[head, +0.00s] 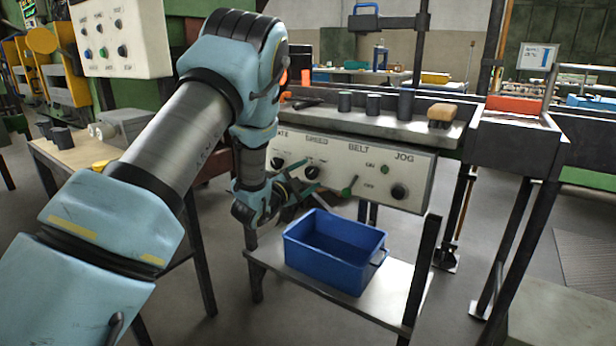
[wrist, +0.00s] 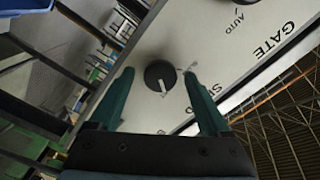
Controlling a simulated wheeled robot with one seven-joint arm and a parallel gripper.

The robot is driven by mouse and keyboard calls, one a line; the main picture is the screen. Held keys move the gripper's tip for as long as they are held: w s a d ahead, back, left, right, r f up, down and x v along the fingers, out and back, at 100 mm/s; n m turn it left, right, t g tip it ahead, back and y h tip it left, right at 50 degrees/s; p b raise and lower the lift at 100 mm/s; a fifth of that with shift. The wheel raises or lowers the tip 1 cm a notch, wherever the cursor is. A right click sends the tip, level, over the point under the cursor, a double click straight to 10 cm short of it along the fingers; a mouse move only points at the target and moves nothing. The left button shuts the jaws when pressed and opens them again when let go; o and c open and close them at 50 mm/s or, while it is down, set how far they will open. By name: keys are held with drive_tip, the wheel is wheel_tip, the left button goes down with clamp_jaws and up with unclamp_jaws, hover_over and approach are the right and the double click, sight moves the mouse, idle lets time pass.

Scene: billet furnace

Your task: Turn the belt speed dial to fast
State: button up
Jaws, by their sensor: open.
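The belt speed dial is a round black knob (wrist: 157,76) with a white pointer mark, on a pale control panel. In the wrist view it lies between the tips of my gripper (wrist: 159,73). The fingers stand either side, open, with no clear contact. The pointer mark is at the dial's lower edge in that view; the scale markings are too unclear to read. In the head view the dial (head: 312,172) sits under the word that looks like SPEED, and my gripper (head: 292,192) is just in front of the panel's lower left part.
A blue bin (head: 306,259) stands on the shelf below. Several dark billets (head: 373,107) stand on the bench above.

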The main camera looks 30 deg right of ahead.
drive_tip(key=b+v, duration=0.1)
drive_tip(key=v, duration=0.9)
drive_tip(key=shift+a, duration=0.2)
drive_tip(key=shift+s, duration=0.1)
drive_tip(key=w+a+n+t+y, duration=0.1)
drive_tip(key=w+a+n+y, duration=0.25)
drive_tip(key=a, duration=0.25)
drive_tip(key=w+a+n+t+y, duration=0.1)
drive_tip(key=w+a+n+y, duration=0.25)
drive_tip(key=a, duration=0.25)
drive_tip(key=s+a+f+n+g+y, duration=0.1)
drive_tip(key=s+a+n+y, duration=0.1)
drive_tip(key=a+n+y, duration=0.3)
drive_tip(key=s+a+f+n+g+y, duration=0.1)
drive_tip(key=s+a+n, duration=0.1)
drive_tip(key=a, duration=0.5)
drive_tip(key=s+a+r+n+g+y, duration=0.1)
drive_tip(key=s+a+n+g, duration=0.35)
drive_tip(key=s, duration=0.35)
drive_tip(key=s+a+r+n+g+y, duration=0.1)
drive_tip(key=s+a+n+g+y, duration=0.2)
drive_tip(key=s+a, duration=0.45)
wheel_tip(320, 180, up, 13)
drive_tip(key=s+d+h+p, duration=0.1)
drive_tip(key=p, duration=1.2)
drive_tip(key=shift+s+n, duration=0.25)
drive_tip(key=shift+n, duration=0.1)
